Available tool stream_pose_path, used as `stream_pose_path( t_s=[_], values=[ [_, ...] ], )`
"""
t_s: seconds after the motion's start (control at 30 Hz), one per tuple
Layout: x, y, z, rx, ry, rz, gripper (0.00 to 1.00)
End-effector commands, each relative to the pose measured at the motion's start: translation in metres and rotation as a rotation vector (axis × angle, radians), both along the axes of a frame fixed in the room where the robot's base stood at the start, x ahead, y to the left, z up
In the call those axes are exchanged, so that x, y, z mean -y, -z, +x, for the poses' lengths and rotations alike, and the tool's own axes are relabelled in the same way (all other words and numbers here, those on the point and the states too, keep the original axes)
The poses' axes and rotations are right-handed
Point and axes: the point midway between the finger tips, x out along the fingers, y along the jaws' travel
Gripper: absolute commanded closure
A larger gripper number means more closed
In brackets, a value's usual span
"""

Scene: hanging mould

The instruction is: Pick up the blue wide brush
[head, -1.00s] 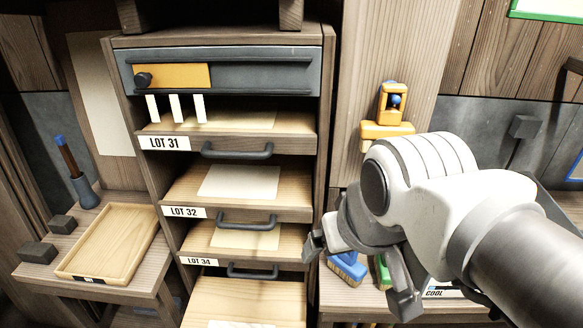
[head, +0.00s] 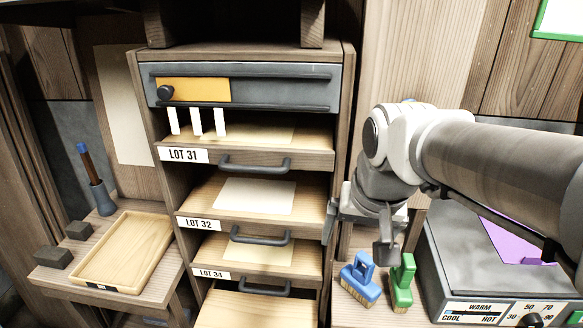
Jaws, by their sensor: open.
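The blue wide brush (head: 360,279) stands on the wooden bench right of the drawer cabinet, with its pale bristles facing down. A green brush (head: 403,281) stands close on its right. My gripper (head: 358,240) is open and empty above the two brushes, with one finger by the cabinet's right side and the other above the gap between the brushes. The gripper does not touch the blue brush as far as I can see.
The drawer cabinet (head: 345,120) rises just left of the brushes. A grey warming box (head: 460,270) with a COOL to HOT dial stands on their right. A wooden tray (head: 165,262) and dark blocks lie on the left bench.

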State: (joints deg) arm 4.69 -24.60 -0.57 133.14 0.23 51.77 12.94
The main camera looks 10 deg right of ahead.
Motion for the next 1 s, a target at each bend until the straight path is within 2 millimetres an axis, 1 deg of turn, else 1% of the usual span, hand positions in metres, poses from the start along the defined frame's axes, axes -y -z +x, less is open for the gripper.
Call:
stream_pose_path(
  t_s=[0.03,0.1,0.27,0.37,0.5,0.6,0.7,0.87,0.97,1.0],
  values=[
    [0.006,0.007,0.012,-0.030,0.050,0.015,0.05],
    [0.015,0.015,0.027,-0.063,0.124,0.036,0.05],
    [0.036,0.039,0.059,-0.136,0.292,0.077,0.05],
    [0.051,0.058,0.078,-0.181,0.398,0.100,0.05],
    [0.073,0.089,0.101,-0.243,0.543,0.125,0.05],
    [0.086,0.109,0.113,-0.277,0.629,0.138,0.05],
    [0.095,0.124,0.120,-0.301,0.690,0.145,0.05],
    [0.102,0.138,0.125,-0.318,0.736,0.151,0.05],
    [0.103,0.150,0.125,-0.322,0.742,0.151,0.05],
    [0.103,0.157,0.124,-0.323,0.742,0.150,0.05]
  ],
)
